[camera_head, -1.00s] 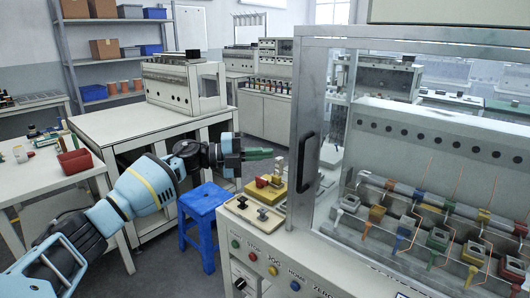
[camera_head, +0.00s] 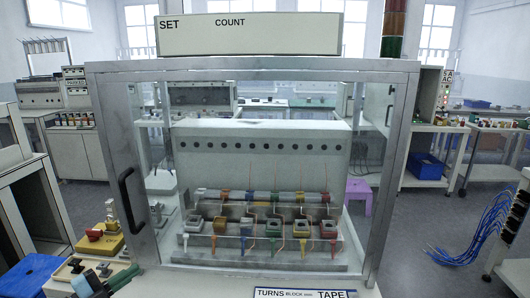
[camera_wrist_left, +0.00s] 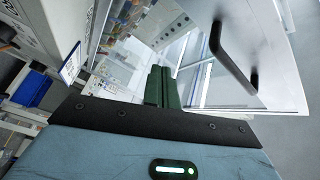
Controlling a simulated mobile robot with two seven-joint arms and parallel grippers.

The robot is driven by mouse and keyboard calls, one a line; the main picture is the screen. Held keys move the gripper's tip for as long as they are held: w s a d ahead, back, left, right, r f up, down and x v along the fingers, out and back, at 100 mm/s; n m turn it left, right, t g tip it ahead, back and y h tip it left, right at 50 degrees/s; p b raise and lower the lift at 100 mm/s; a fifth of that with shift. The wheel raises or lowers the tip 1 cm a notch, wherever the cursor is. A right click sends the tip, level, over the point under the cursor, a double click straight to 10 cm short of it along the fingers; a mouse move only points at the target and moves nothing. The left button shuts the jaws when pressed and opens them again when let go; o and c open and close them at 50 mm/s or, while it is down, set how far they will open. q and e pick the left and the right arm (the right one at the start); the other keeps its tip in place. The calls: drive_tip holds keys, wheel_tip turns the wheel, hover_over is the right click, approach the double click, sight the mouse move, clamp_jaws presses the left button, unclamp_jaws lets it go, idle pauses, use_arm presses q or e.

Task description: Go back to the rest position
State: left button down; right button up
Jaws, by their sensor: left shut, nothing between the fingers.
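My left gripper (camera_head: 128,277) shows at the bottom left of the head view, in front of the glass-fronted machine (camera_head: 240,66). Its dark green fingers are together and empty. In the left wrist view the green fingers (camera_wrist_left: 161,88) also lie side by side with nothing between them, and the machine's door with its black handle (camera_wrist_left: 232,58) is beyond them. The same handle (camera_head: 131,200) shows in the head view above the gripper. My right gripper is not in view.
A yellow block with a red piece (camera_head: 98,241) stands on the ledge just left of the machine, close to my left gripper. A blue stool (camera_head: 30,275) is at the lower left. Blue cables (camera_head: 480,232) hang at the right. Open floor (camera_head: 420,225) lies right of the machine.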

use_arm(q)
drive_tip(key=s+d+f+n+y+p, duration=0.1)
drive_tip(key=s+d+f+n+y, duration=0.25)
drive_tip(key=s+f+n, duration=0.4)
drive_tip(key=s+d+f+n+y+p, duration=0.1)
drive_tip(key=s+d+f+n+y, duration=0.3)
drive_tip(key=s+f, duration=0.6)
drive_tip(key=s+d+f+n+g+y, duration=0.1)
drive_tip(key=s+d+f+n+g, duration=0.1)
drive_tip(key=s, duration=0.9)
drive_tip(key=s+d+f+n+g+y+p, duration=0.1)
drive_tip(key=s+d+f+n+g, duration=0.2)
drive_tip(key=s, duration=0.8)
wheel_tip(320, 180, down, 2)
drive_tip(key=shift+s+n+g+p, duration=0.3)
drive_tip(key=shift+n+g, duration=0.3)
drive_tip(key=shift+n, duration=0.25)
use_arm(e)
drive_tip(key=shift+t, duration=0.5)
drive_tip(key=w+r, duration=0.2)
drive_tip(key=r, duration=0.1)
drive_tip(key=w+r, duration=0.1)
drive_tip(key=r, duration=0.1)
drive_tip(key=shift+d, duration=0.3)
use_arm(q)
drive_tip(key=shift+d, duration=0.1)
